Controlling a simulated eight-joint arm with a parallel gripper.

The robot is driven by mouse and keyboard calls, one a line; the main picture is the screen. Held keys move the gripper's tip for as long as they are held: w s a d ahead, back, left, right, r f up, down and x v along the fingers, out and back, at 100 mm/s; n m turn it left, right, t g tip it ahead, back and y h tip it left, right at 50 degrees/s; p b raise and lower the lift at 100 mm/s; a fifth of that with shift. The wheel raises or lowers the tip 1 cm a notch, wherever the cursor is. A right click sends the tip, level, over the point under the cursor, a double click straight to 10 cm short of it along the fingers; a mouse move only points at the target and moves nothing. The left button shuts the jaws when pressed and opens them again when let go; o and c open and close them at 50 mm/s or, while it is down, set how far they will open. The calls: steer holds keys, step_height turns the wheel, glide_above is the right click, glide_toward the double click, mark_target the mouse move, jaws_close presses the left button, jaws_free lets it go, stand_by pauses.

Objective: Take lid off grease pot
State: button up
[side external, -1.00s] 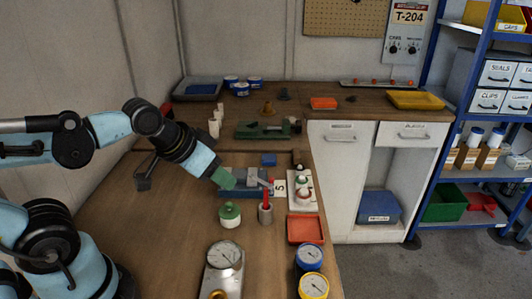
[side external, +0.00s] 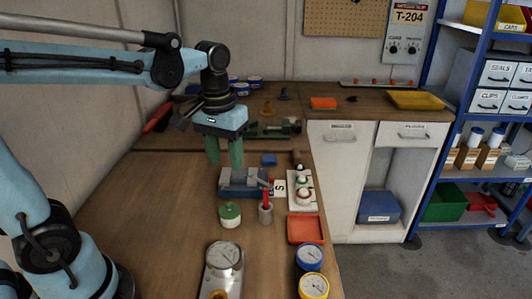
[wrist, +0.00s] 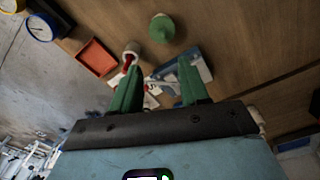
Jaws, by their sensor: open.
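The grease pot (side external: 230,221) is a small white pot standing upright on the wooden bench. Its green lid (side external: 230,210) sits on top with a small knob. In the wrist view the green lid (wrist: 161,28) shows near the top centre, beyond my fingertips. My gripper (side external: 225,165) is open and empty, its two green fingers pointing down. It hangs well above the bench, behind the pot and near the blue-grey vise. It also shows in the wrist view (wrist: 158,72).
Close by are the vise (side external: 240,190), an orange tray (side external: 305,229), a dial gauge block (side external: 224,260) and blue and yellow gauges (side external: 313,286). The bench left of the pot is clear.

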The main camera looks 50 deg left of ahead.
glide_above(228, 203)
steer(key=shift+g, duration=0.3)
steer(key=f, duration=0.6)
steer(key=shift+w+f, duration=0.3)
steer(key=shift+s+f, duration=0.2)
steer(key=shift+f, duration=2.55)
jaws_close()
